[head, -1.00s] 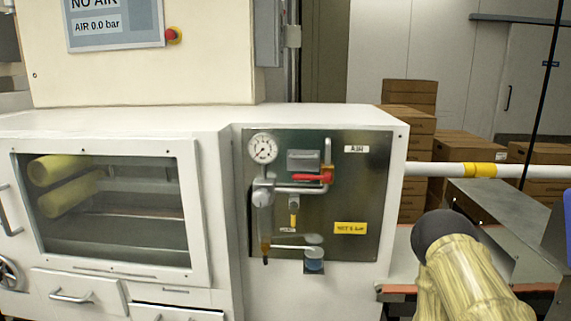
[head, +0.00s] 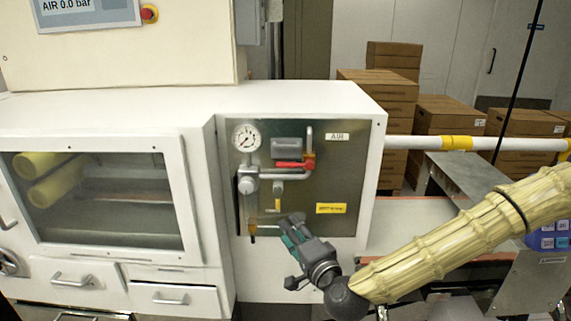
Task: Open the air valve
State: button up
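The air valve's red lever (head: 290,165) lies level across the pipework on the steel panel (head: 350,185) marked AIR. A round white gauge (head: 246,138) is left of it, with a grey fitting (head: 250,179) below. My gripper (head: 288,226) is in front of the lower part of the panel, below the red lever and apart from it.
The display (head: 85,8) reads AIR 0.0 bar, beside a red button (head: 149,13). A windowed cabinet (head: 105,245) with drawers is at left. A white pipe with yellow bands (head: 457,143) runs right. Cardboard boxes (head: 376,100) stand behind. A belt (head: 400,240) lies under my arm.

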aim_at(287, 167)
notch_tip(287, 167, up, 11)
jog(key=w+d+m+t, duration=0.2)
jog(key=w+t, duration=0.1)
jog(key=p+x, duration=0.2)
jog(key=x, duration=0.3)
jog(key=p+x, duration=0.3)
jog(key=x, duration=0.2)
jog(key=shift+a+f, duration=0.1)
jog(key=shift+f, duration=0.1)
grip_shut()
